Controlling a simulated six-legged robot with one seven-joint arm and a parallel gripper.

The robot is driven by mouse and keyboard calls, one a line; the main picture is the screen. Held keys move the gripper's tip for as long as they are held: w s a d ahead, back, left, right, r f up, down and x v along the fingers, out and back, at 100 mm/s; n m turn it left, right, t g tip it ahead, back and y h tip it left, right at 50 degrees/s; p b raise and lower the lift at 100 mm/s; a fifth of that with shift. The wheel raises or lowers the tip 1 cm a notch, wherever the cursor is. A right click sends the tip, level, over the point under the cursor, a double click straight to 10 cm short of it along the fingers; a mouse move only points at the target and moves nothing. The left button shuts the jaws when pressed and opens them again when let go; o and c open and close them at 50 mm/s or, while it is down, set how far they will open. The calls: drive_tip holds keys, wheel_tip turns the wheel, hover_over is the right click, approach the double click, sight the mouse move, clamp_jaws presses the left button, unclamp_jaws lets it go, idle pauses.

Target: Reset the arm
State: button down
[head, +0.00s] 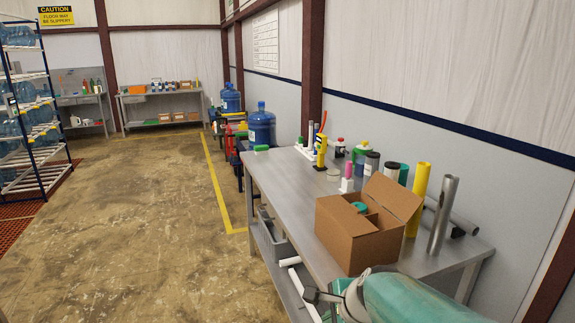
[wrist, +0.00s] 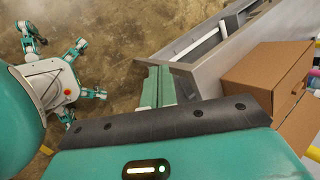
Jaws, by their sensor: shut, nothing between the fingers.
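My gripper (wrist: 156,76) shows in the wrist view as teal fingers lying close together beyond a dark bar, with nothing held between them. In the head view my teal arm reaches in from the bottom right, beside the near end of the grey workbench (head: 275,192). The gripper end is partly cut off by the lower edge there. My own body and legs show at the left of the wrist view.
An open cardboard box (head: 348,240) stands near the bench's close end, with a yellow tube (head: 419,195) and a grey tube (head: 441,215) beside it. Blue water jugs (head: 261,127) stand beyond the bench. A jug rack (head: 30,120) is at left. The middle floor is clear.

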drive_tip(key=s+d+r+n+h, duration=0.1)
drive_tip(key=s+d+r+n, duration=0.2)
drive_tip(key=s+n, duration=0.4)
drive_tip(key=s+d+r+n+h, duration=0.2)
drive_tip(key=s+d+r+n, duration=0.2)
drive_tip(key=s+n, duration=0.3)
drive_tip(key=n, duration=0.2)
drive_tip(key=shift+s+r+n, duration=0.15)
drive_tip(key=shift+s+n, duration=0.15)
drive_tip(key=shift+s, duration=0.1)
